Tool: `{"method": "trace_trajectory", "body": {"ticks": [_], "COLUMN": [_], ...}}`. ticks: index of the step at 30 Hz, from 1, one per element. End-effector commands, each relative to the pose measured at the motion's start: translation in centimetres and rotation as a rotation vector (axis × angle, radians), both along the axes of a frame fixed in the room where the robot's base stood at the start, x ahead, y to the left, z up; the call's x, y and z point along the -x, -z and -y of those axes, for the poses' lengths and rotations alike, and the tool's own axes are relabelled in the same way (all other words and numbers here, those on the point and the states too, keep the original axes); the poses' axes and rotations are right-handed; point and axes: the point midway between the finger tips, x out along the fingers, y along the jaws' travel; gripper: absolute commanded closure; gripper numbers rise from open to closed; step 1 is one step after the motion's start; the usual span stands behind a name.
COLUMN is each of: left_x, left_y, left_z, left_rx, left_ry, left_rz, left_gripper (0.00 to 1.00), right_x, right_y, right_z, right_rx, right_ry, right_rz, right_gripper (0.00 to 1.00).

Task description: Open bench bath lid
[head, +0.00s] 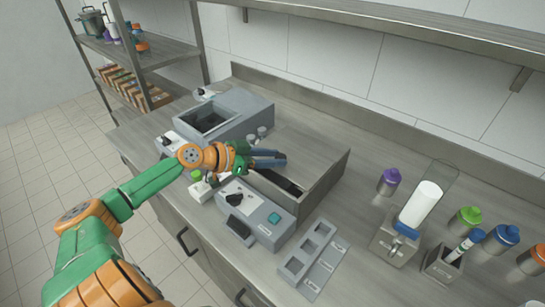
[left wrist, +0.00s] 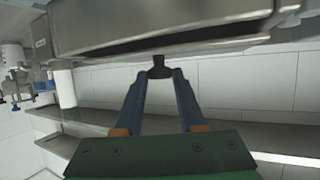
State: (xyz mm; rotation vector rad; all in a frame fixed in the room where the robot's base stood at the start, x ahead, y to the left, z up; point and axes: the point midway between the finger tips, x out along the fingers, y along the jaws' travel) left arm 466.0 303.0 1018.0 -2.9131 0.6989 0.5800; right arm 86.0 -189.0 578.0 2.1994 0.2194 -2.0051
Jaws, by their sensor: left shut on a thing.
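The bench bath (head: 258,212) is a grey metal box on the counter with a control panel at its front. Its brushed-metal lid (head: 312,160) shows behind the panel, with a dark gap along the near edge; how far it is raised is hard to tell. My left gripper (head: 280,158) reaches over the bath from the left. In the left wrist view its two blue-grey fingers (left wrist: 158,82) are closed on a small black lid knob (left wrist: 158,67), at the edge of the metal lid (left wrist: 170,22). The knob is hidden in the head view. My right gripper is not in view.
A second grey unit with a dark opening (head: 222,113) stands behind left. A grey slotted rack (head: 312,262) lies at front right. A holder with a white cylinder (head: 420,205) and several coloured-cap bottles (head: 389,181) stand to the right. A wall shelf (head: 400,35) hangs above.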

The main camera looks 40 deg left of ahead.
Motion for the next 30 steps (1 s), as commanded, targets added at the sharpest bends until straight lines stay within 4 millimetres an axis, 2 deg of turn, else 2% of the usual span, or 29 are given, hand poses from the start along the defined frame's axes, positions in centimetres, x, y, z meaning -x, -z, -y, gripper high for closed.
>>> {"method": "trace_trajectory", "body": {"ticks": [11, 14, 21, 27, 30], "left_x": [0.0, -0.4, -3.6, -6.3, -7.0], "left_y": [0.1, 0.4, 0.7, 0.2, 0.1], "left_z": [0.0, 0.1, 0.2, 0.3, 0.5], "left_rx": [0.001, 0.002, 0.003, 0.004, 0.002], "left_ry": [0.001, 0.002, -0.001, -0.005, 0.000], "left_rz": [-0.002, 0.002, 0.010, 0.006, 0.002], "left_gripper": [1.00, 1.00, 1.00, 1.00, 1.00], "right_x": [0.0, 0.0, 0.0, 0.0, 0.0], "right_y": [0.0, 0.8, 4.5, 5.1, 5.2], "right_z": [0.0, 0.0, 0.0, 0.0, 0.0], "right_rx": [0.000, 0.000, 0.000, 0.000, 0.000], "right_ry": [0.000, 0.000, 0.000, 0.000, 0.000], "right_rz": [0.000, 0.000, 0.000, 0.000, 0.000], "right_gripper": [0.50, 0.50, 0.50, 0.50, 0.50]}}
